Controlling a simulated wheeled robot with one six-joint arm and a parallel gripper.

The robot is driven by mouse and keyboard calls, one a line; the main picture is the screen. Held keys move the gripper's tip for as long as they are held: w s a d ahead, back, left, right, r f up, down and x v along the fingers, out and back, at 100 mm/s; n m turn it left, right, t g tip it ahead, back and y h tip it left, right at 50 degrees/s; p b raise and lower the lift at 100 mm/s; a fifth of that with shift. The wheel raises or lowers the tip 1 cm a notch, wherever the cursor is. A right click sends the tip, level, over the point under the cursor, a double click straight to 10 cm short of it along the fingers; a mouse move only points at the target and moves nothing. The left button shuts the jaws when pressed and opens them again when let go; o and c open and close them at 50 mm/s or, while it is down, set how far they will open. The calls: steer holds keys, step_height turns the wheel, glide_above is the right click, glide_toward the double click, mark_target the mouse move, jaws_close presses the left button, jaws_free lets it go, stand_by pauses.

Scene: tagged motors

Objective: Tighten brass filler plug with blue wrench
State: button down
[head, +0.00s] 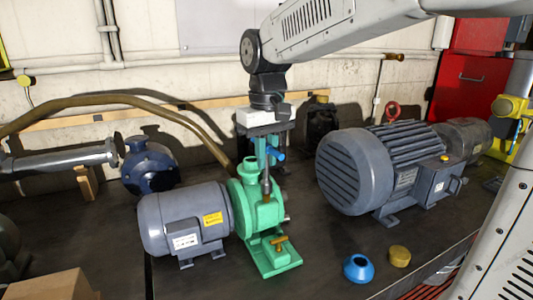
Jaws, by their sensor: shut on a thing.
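My gripper (264,140) is shut on the blue wrench (272,153) above the green pump. The wrench has a blue cross handle and a grey shaft that hangs upright. The shaft's lower end is in front of or on the pump's round casing; I cannot tell whether it touches. The green pump (262,222) stands on the bench, joined to a grey motor. A small brass fitting (280,243) shows low on the pump's foot. I cannot tell whether it is the brass filler plug or whether a plug is hidden under the wrench's end.
A large grey motor (352,170) stands to the right. A blue funnel-like piece (358,268) and a brass cap (399,256) lie near the bench's front. A blue pump (149,167) and a thick hose (100,101) are at the left. The grey motor (184,220) adjoins the green pump.

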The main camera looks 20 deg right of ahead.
mark_target(267, 180)
steer(key=shift+f, duration=1.1)
steer(key=m, duration=0.6)
steer(key=shift+f, duration=0.15)
steer(key=m, duration=0.6)
steer(key=shift+f, duration=0.1)
steer(key=m, duration=0.7)
steer(key=shift+m, duration=0.4)
steer(key=m, duration=0.6)
steer(key=shift+f, duration=0.2)
steer(key=shift+n, duration=0.6)
steer(key=shift+w+r, duration=0.1)
steer(key=shift+r, duration=0.9)
